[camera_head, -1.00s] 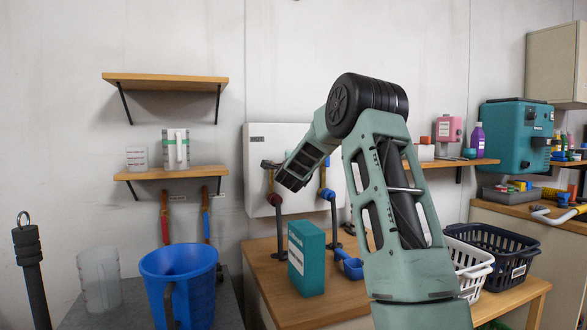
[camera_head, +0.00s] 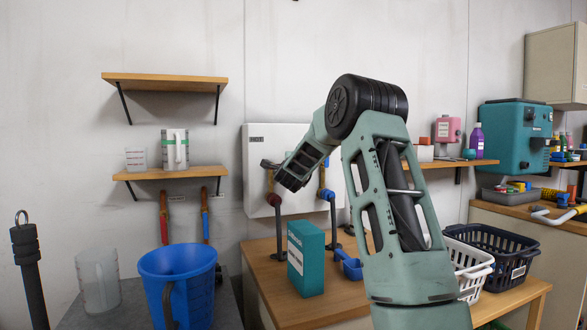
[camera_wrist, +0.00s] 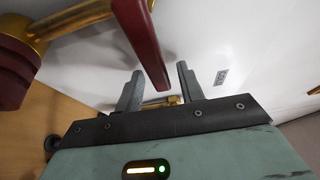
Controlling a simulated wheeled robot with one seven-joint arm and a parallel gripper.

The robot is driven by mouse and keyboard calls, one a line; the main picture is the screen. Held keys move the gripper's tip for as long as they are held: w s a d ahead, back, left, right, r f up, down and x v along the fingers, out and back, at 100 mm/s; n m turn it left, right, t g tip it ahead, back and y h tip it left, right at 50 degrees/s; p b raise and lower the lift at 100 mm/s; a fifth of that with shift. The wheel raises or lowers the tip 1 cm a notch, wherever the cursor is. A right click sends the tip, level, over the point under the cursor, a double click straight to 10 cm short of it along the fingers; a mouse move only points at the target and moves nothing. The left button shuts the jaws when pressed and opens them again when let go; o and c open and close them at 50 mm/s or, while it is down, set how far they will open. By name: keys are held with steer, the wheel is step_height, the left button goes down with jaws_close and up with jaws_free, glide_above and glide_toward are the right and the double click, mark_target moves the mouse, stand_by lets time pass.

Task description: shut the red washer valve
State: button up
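The red washer valve (camera_head: 272,199) stands on a dark hose in front of a white wall box (camera_head: 258,143). In the wrist view its dark red lever (camera_wrist: 144,45) hangs in from the top edge, beside a brass pipe (camera_wrist: 75,18) and a round red part (camera_wrist: 14,65). My gripper (camera_wrist: 160,75) is open, with its two grey fingers apart. In the head view my wrist hides the valve's upper part.
A blue valve (camera_head: 327,194) stands just right of the red one. A teal box (camera_head: 306,260) and a blue scoop (camera_head: 350,267) sit on the wooden top below. A blue jug (camera_head: 180,283) stands at left, baskets (camera_head: 505,245) at right.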

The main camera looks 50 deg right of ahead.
steer(key=b+v, duration=0.2)
steer(key=v, duration=1.5)
steer(key=shift+s+a+b, duration=0.15)
steer(key=shift+b, duration=0.25)
steer(key=shift+r, duration=0.1)
